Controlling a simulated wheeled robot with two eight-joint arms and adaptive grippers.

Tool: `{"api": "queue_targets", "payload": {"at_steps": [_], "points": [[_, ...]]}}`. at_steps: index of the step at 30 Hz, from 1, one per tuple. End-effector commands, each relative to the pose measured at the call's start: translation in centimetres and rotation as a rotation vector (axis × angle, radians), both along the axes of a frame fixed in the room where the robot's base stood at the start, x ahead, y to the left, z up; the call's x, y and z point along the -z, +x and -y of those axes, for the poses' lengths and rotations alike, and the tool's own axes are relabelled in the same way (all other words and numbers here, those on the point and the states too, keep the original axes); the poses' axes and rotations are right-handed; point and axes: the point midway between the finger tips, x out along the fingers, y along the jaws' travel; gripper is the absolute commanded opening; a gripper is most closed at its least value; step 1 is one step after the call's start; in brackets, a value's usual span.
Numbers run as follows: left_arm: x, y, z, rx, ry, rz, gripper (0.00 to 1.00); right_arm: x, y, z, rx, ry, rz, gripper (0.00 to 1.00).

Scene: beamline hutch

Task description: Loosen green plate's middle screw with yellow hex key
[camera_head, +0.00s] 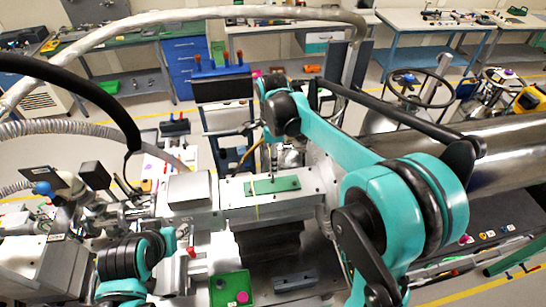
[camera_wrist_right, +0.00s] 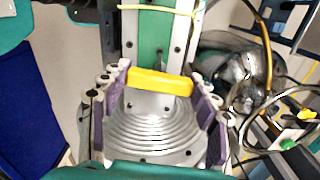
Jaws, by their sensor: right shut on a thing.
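The green plate (camera_head: 272,185) lies on top of a grey metal block in the middle of the head view. Its green strip also shows in the right wrist view (camera_wrist_right: 151,40), with small dark screws along it. My right gripper (camera_wrist_right: 160,88) has its purple-padded fingers shut on the yellow hex key (camera_wrist_right: 160,82), whose yellow handle lies across between them. In the head view my right gripper (camera_head: 277,150) is just above the plate. The key's tip and its contact with the middle screw cannot be made out. My left arm shows at lower left; its gripper cannot be made out.
A thin yellow band (camera_head: 257,203) crosses the plate near its left end. A green tray (camera_head: 215,298) with a pink disc stands below the block. A large steel pipe (camera_head: 500,150) runs to the right. Cables and hoses arch over the left side.

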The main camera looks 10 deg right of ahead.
Motion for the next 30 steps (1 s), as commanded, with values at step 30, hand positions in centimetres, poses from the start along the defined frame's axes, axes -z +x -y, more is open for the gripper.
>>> {"api": "queue_targets", "payload": {"at_steps": [30], "points": [[0.7, 0.0, 0.0, 0.0, 0.0, 0.0, 0.4, 0.84, -0.01, -0.02, -0.001, 0.0, 0.0, 0.29]]}}
